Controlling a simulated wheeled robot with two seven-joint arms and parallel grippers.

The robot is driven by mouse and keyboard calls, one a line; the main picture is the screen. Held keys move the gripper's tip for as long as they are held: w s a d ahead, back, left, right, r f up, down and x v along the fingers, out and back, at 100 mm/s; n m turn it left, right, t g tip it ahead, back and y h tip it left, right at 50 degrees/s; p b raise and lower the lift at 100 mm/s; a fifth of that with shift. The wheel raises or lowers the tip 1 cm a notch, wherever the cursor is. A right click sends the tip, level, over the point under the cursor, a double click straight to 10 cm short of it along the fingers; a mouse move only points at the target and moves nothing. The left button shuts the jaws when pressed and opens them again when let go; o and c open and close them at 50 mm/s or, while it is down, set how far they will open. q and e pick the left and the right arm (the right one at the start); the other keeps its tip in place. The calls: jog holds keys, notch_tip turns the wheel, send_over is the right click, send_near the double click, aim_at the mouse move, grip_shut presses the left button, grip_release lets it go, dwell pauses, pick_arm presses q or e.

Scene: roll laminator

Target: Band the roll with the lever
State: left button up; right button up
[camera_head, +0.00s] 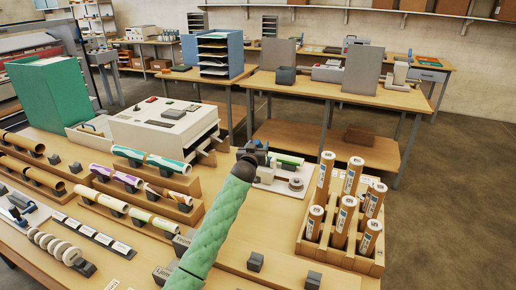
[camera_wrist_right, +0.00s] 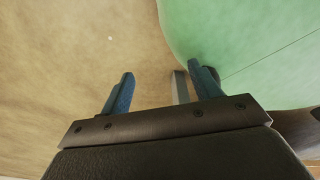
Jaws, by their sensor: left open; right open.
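No lever can be made out, as my gripper and sleeve cover that side. Several printed rolls (camera_head: 168,164) lie on wooden racks to the left. My right gripper (camera_wrist_right: 160,70) is open and empty in the right wrist view.
A wooden crate (camera_head: 343,256) of upright cardboard tubes stands to the right of the device. A white laminator (camera_head: 165,128) is behind the racks, beside a green box (camera_head: 50,92). Small grey blocks (camera_head: 255,261) sit at the front. A green surface (camera_wrist_right: 250,40) is close to my right gripper.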

pick_arm(q)
jog(key=shift+w, duration=0.3)
grip_shut()
jog(key=shift+w+d+r, duration=0.1)
jog(key=shift+w+r, duration=0.05)
jog(key=shift+r, duration=0.15)
jog(key=shift+w+d+r+g+p, duration=0.25)
jog(key=shift+w+r+g+p, duration=0.4)
jog(key=shift+p, duration=0.55)
jog(key=w+d+r+g+y+p, duration=0.1)
jog(key=w+d+r+g+p, duration=0.1)
jog(key=w+g, duration=0.3)
jog(key=w, duration=0.3)
jog(key=shift+w+d+r+m+y, duration=0.15)
jog(key=shift+w+d+m+y, duration=0.15)
jog(key=shift+w+d, duration=0.1)
pick_arm(e)
jog(key=s+r, duration=0.3)
jog(key=shift+s+d, duration=0.15)
jog(key=shift+d, duration=0.05)
pick_arm(q)
jog(key=shift+g, duration=0.25)
pick_arm(e)
jog(key=shift+d, duration=0.15)
pick_arm(q)
grip_release()
